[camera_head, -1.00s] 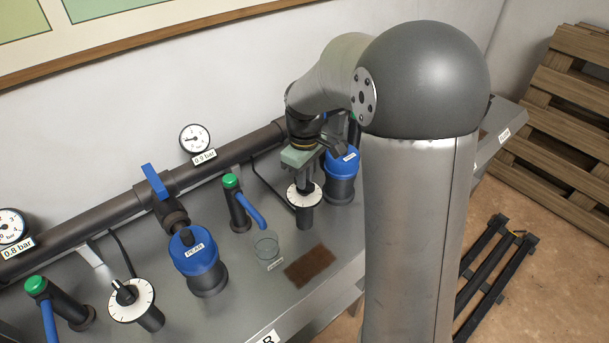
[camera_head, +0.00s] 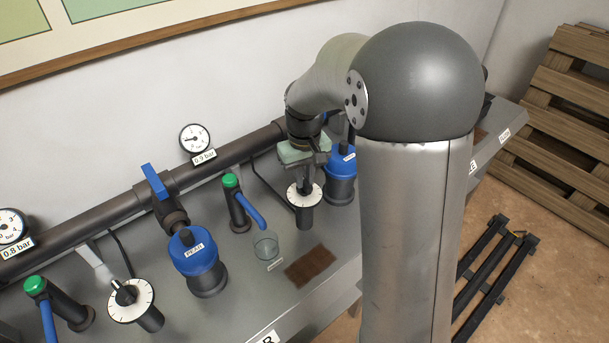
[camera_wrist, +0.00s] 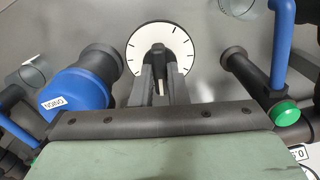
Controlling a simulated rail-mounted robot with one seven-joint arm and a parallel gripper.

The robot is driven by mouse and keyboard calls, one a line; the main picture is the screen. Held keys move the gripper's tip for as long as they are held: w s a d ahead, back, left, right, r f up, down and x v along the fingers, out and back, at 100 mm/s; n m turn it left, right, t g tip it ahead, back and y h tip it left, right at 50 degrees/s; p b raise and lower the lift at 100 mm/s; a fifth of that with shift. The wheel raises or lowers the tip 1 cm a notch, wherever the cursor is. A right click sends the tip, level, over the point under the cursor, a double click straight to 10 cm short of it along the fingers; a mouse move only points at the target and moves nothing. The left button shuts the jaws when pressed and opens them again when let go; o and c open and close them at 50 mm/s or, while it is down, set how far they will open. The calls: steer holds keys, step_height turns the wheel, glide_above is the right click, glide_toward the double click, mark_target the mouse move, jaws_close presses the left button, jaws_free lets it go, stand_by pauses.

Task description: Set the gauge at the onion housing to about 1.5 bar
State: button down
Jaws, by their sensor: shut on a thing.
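The blue-topped onion housing (camera_wrist: 82,88) stands left of a white dial (camera_wrist: 184,43) in the wrist view, its label reading ONION. In the head view this housing (camera_head: 341,182) is right of the dial (camera_head: 302,197). My gripper (camera_wrist: 159,82) is shut on the black knob (camera_wrist: 158,55) at the dial's centre, pointing down from above. In the head view my gripper (camera_head: 305,184) partly hides the knob. A round gauge (camera_head: 195,139) on the pipe, left of my arm, has a tag (camera_head: 204,156) reading 0.9 bar; I cannot tell for certain which housing it serves.
A green-capped valve with a blue lever (camera_head: 249,208) stands close left of the dial. The pear housing (camera_head: 199,262), a second dial (camera_head: 131,301) and a gauge tagged 0.8 bar (camera_head: 18,247) are farther left. A clear cup (camera_head: 265,245) and brown mat (camera_head: 311,266) lie in front.

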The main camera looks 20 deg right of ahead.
stand_by(0.3)
steer(key=c, duration=1.4)
jaws_free()
steer(key=shift+c, duration=0.2)
steer(key=shift+r, duration=0.1)
step_height(320, 180, up, 17)
steer(key=shift+r, duration=0.15)
steer(key=s+f, duration=0.4)
steer(key=s, duration=0.4)
steer(key=s+f+m+p, duration=0.1)
steer(key=s+f, duration=0.4)
steer(key=s, duration=0.2)
steer(key=s+a+f, duration=0.1)
steer(key=s+f, duration=0.3)
steer(key=s, duration=0.4)
steer(key=shift+s+f+m, duration=0.3)
steer(key=shift+s+f, duration=0.05)
steer(key=shift+f, duration=0.05)
